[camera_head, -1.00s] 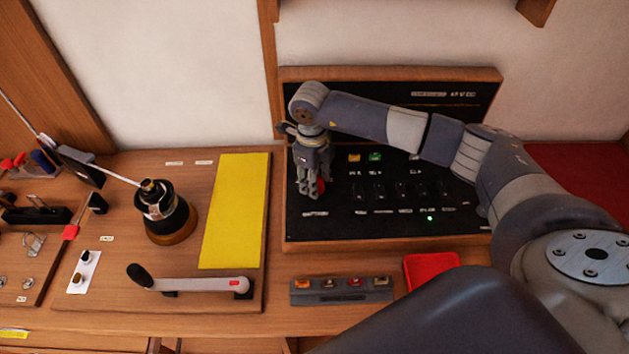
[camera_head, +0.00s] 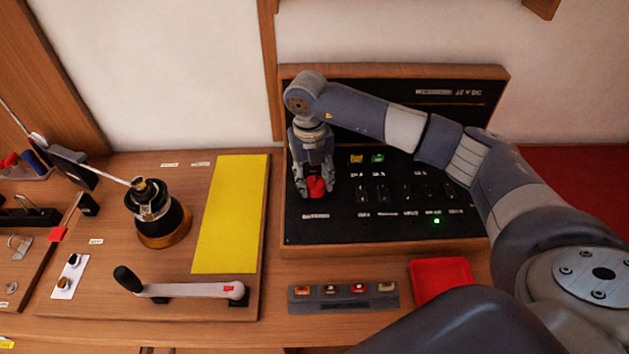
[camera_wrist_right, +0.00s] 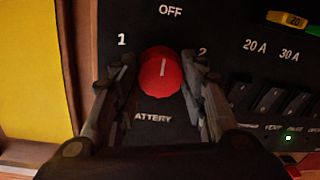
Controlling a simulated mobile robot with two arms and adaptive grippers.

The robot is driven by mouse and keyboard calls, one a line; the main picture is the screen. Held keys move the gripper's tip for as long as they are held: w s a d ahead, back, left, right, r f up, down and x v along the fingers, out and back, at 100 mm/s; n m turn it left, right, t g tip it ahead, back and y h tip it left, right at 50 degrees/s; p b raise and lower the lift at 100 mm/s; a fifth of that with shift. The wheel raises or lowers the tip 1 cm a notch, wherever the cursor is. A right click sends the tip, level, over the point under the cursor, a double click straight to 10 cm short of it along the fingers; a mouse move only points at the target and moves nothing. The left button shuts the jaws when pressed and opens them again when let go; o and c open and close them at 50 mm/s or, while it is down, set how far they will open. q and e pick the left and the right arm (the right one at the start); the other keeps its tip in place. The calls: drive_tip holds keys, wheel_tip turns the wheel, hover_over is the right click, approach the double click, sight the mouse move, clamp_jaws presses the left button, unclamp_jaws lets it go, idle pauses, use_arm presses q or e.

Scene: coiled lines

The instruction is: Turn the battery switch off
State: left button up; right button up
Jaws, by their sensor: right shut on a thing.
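The battery switch is a red round knob (camera_head: 317,187) at the left of the black panel (camera_head: 380,235). In the right wrist view the red knob (camera_wrist_right: 162,78) has a pale pointer line, tilted only slightly from straight up, toward the OFF label (camera_wrist_right: 171,11). The labels 1 and 2 stand to its left and right, and the word BATTERY is below, partly hidden. My right gripper (camera_head: 315,190) is over the knob, and its fingers (camera_wrist_right: 160,85) are closed on the knob's two sides. My left gripper is not in view.
Rows of black rocker switches (camera_head: 420,192) and a green light (camera_head: 436,221) are right of the knob. A yellow sheet (camera_head: 232,215), a winch (camera_head: 158,215) and a handle (camera_head: 185,290) lie left. A red tray (camera_head: 441,280) and a grey fuse strip (camera_head: 343,297) are in front.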

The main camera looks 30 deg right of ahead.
sight(312, 183)
drive_tip(key=shift+w+r+m, duration=0.1)
drive_tip(key=shift+r+m, duration=0.05)
drive_tip(key=shift+m, duration=0.25)
drive_tip(key=o, duration=1.1)
drive_tip(key=shift+c, duration=0.2)
wheel_tip(312, 183, up, 12)
drive_tip(key=shift+a, duration=0.35)
